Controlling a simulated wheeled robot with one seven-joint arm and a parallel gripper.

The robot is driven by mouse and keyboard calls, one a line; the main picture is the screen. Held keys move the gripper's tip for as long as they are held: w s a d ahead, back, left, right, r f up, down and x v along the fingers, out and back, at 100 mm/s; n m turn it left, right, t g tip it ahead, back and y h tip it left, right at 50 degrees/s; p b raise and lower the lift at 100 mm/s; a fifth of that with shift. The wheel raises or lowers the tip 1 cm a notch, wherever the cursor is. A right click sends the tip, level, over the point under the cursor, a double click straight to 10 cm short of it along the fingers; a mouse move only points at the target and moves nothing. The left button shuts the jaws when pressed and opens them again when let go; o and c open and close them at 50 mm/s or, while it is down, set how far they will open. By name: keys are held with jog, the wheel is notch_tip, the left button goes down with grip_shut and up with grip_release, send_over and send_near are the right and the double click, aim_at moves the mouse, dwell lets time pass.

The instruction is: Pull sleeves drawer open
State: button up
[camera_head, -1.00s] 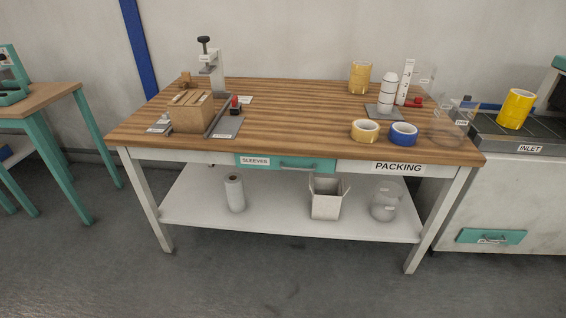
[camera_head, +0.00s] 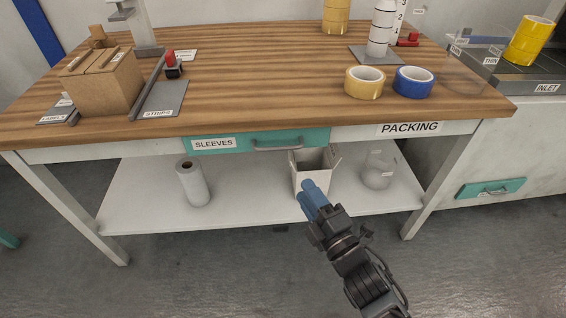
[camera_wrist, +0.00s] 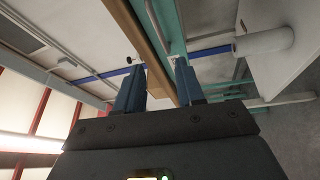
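The sleeves drawer (camera_head: 315,137) has a teal front with a white SLEEVES label and a grey bar handle (camera_head: 278,146). It is set under the wooden tabletop of the packing table, and its front looks flush with the white apron. My gripper (camera_head: 310,188) is below and a little right of the handle in the head view, in front of the lower shelf. In the wrist view its two blue fingers (camera_wrist: 159,66) stand apart with nothing held. The teal drawer front (camera_wrist: 167,22) and the brown table edge (camera_wrist: 140,35) show beyond and between the fingertips.
A white paper roll (camera_head: 193,183), an open box (camera_head: 312,165) and a clear container (camera_head: 378,170) stand on the lower shelf (camera_head: 250,210). Tape rolls (camera_head: 413,82) and fixtures sit on the tabletop (camera_head: 250,75). The floor before the table is clear.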

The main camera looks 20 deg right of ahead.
jog(key=w+r+n+b, duration=0.1)
jog(key=w+n, duration=0.1)
jog(key=w, duration=1.1)
jog(key=shift+w+a+r+t, duration=0.2)
jog(key=shift+w+a+t, duration=0.05)
jog(key=shift+w+t, duration=0.05)
jog(key=shift+c, duration=0.2)
grip_shut()
